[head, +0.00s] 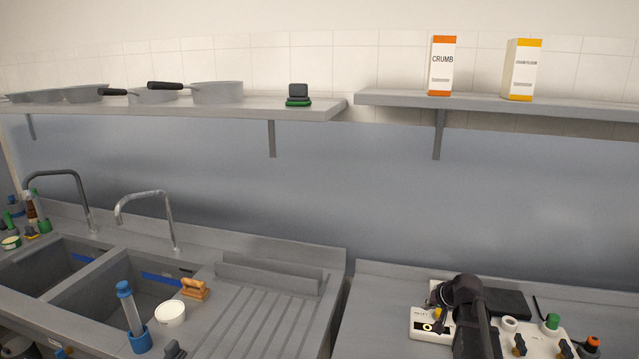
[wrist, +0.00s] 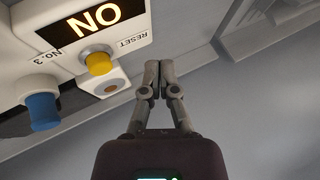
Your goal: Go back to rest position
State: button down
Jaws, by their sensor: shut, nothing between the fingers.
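My gripper (wrist: 152,78) is in the middle of the wrist view, its two grey fingers shut with nothing between them. To its left in that view is a white control box (wrist: 70,55) with a lit ON display (wrist: 92,20), a yellow button (wrist: 98,62) and a blue knob (wrist: 42,110). I see no contact between the fingers and the box.
A double sink (head: 120,290) with two taps stands at the left. Shelves above hold pans (head: 217,93), a CRUMB carton (head: 441,68) and a second carton (head: 521,70).

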jog(key=s+a+f+n+g+h, duration=0.1)
jog(key=s+a+g, duration=0.1)
jog(key=s+a, duration=0.3)
jog(key=s+a+f+n+g+h, duration=0.1)
jog(key=s+a+g, duration=0.1)
jog(key=s+a, duration=0.3)
jog(key=s+a+f+n+g+h, duration=0.1)
jog(key=s+a+g, duration=0.1)
jog(key=s+a, duration=0.4)
jog(key=shift+s+f+n+g, duration=0.15)
jog(key=shift+s+f+n, duration=0.05)
jog(key=shift+s, duration=1.25)
jog(key=shift+s+f+n+g, duration=0.15)
jog(key=shift+s+f+n, duration=0.05)
jog(key=shift+s, duration=1.2)
